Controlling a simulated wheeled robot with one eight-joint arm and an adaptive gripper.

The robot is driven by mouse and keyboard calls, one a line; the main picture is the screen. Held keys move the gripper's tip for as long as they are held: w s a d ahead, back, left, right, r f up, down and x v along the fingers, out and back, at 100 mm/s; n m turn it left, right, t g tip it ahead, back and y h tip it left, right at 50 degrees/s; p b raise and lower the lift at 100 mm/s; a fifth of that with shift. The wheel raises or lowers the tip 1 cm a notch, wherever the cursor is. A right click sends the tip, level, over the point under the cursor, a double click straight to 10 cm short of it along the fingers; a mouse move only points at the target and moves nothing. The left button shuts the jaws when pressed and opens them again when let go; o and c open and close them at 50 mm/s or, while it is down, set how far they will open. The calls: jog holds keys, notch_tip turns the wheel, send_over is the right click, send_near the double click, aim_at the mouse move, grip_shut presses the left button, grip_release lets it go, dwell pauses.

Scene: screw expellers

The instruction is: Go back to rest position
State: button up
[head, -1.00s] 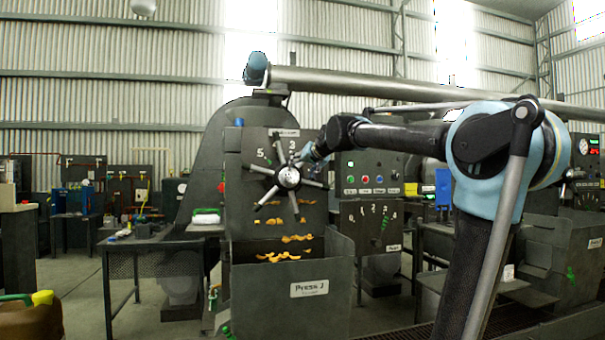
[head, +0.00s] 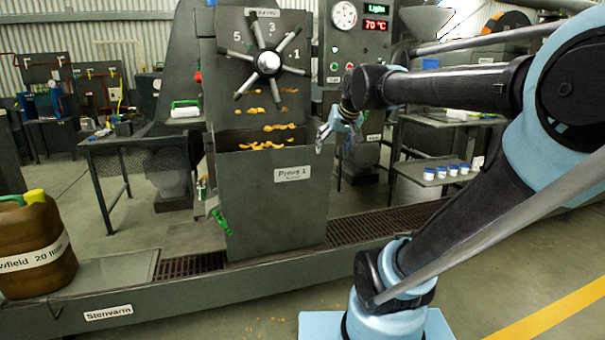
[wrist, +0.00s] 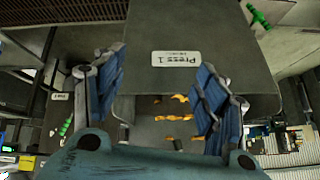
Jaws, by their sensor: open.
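My gripper (head: 338,128) hangs in front of and to the right of the Press 1 machine in the head view, apart from the star-shaped handwheel (head: 268,62). In the wrist view my gripper (wrist: 155,100) shows two blue-padded fingers spread wide with nothing between them. Beyond the fingers is the Press 1 bin (wrist: 195,30) with its white label; the same bin (head: 270,215) stands below the handwheel in the head view. Orange-yellow pieces (head: 265,145) lie at the bin's top opening.
A brown jug (head: 35,255) stands at the left on the low channel marked Stenvarm (head: 190,292). A side table (head: 130,138) is left of the press. Several white-and-blue jars (head: 452,170) sit on a shelf at right. A control panel (head: 350,50) shows 70 °C.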

jog(key=s+d+f+g+h, duration=0.1)
jog(key=s+d+f, duration=0.3)
jog(key=s+f, duration=0.7)
jog(key=s+d+f+g+h, duration=0.1)
jog(key=s+d+f+g, duration=0.3)
jog(key=s+f, duration=0.7)
jog(key=shift+d+f+m, duration=0.4)
jog(key=shift+d+f, duration=0.2)
jog(key=shift+f, duration=0.25)
jog(key=shift+w+f, duration=0.2)
jog(key=shift+w, duration=0.25)
